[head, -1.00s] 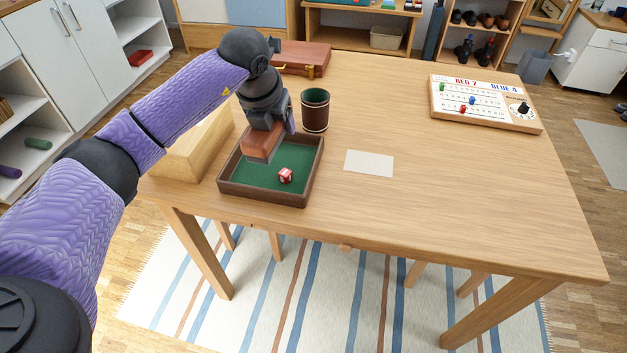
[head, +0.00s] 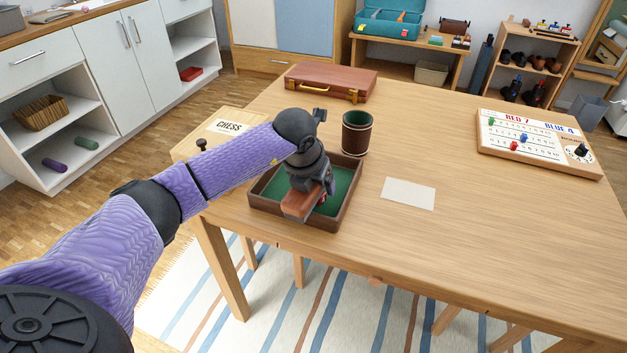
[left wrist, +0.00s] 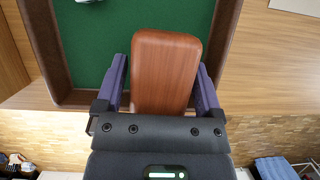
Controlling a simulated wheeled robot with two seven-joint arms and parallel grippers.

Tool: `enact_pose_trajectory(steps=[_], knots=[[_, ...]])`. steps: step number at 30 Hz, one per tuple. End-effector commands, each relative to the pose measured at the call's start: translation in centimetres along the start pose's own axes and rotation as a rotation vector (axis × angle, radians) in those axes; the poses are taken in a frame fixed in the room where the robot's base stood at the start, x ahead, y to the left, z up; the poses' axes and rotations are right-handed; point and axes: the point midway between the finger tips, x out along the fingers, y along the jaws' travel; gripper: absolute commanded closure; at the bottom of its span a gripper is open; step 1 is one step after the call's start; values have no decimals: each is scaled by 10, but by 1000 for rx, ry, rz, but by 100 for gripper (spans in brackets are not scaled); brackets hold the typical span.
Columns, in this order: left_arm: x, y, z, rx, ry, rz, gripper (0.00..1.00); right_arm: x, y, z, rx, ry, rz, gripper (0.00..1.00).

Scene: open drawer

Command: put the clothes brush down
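The clothes brush, a brown wooden block with rounded ends (head: 298,204), is in my left gripper (head: 312,190) at the front part of the dice tray (head: 262,208). In the left wrist view the brush (left wrist: 165,70) lies between the two purple fingers (left wrist: 162,88), which close on its sides. Its far end reaches over the tray's green floor (left wrist: 95,45). I cannot tell whether its underside touches the tray. The bristles are hidden. My right gripper is not in view.
A dark dice cup (head: 357,133) stands behind the tray. A white card (head: 408,193) lies to the right, and a score board (head: 540,142) is at the far right. The table's middle right is clear.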

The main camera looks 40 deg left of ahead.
Motion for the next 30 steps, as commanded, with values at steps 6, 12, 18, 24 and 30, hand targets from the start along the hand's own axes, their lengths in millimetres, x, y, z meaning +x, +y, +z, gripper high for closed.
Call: enact_pose_trajectory(steps=[6, 12, 18, 24, 30], knots=[[0, 0, 0, 0, 1, 0, 0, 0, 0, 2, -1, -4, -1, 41], [-27, 0, 5, 1, -5, -1, 0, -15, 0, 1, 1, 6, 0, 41], [-88, 0, 6, 1, -7, 0, 0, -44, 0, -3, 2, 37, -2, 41], [-122, 0, 4, 1, -3, 0, 0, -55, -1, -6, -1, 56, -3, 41], [-126, 0, 2, 0, 0, 0, 0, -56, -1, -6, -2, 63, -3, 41]])
